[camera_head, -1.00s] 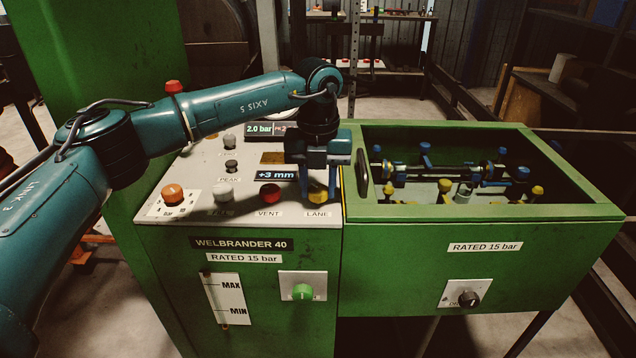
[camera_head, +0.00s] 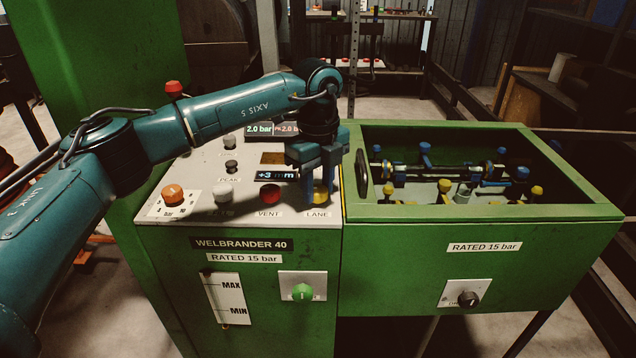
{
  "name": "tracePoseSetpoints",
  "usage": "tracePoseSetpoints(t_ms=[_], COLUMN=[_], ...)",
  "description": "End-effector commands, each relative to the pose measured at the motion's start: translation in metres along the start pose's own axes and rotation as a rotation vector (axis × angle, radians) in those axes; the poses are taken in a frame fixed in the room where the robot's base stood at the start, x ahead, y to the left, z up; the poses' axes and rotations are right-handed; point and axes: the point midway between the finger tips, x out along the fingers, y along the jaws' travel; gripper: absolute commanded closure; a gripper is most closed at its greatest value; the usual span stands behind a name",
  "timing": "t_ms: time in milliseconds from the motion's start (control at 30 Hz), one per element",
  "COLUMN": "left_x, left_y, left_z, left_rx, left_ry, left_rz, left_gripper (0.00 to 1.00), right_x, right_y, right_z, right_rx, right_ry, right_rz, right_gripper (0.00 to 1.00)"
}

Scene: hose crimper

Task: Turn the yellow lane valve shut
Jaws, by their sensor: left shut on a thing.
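The yellow lane valve (camera_head: 320,195) sits at the front right of the light grey panel, just above the LANE label (camera_head: 317,213). My left gripper (camera_head: 318,184) reaches down over it from above and is shut on it. The fingers hide part of the valve, so its exact angle is hard to read. My right gripper is not in view.
Left of the valve stand the red VENT knob (camera_head: 270,194), a white knob (camera_head: 222,191) and an orange knob (camera_head: 173,194). Displays read 2.0 bar (camera_head: 258,130) and +3 mm. To the right is an open green trough (camera_head: 480,213) with fittings inside.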

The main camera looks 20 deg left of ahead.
Motion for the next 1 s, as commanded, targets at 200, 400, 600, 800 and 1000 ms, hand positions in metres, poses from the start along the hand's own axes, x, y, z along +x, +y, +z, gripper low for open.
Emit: tracePoseSetpoints(t_ms=[200,400,600,800,1000], left_x=[-0.0014,-0.0015,-0.0015,-0.0013,-0.0006], left_y=[-0.0005,-0.0005,-0.0005,-0.0004,-0.0002], left_z=[0.0010,0.0011,0.0011,0.0009,0.0005], left_rx=[-0.048,-0.059,-0.059,-0.058,-0.056], left_ry=[-0.002,-0.002,-0.002,-0.002,-0.001], left_rz=[-0.004,-0.003,-0.003,-0.003,-0.001], left_gripper=[0.89,0.89,0.89,0.55,0.44], right_x=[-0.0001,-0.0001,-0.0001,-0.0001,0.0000], right_y=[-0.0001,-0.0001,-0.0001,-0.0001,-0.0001], right_z=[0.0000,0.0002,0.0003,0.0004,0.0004], right_rx=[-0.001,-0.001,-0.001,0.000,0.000], right_ry=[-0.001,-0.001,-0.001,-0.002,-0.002], right_rz=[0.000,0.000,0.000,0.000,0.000], right_gripper=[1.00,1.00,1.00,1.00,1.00])
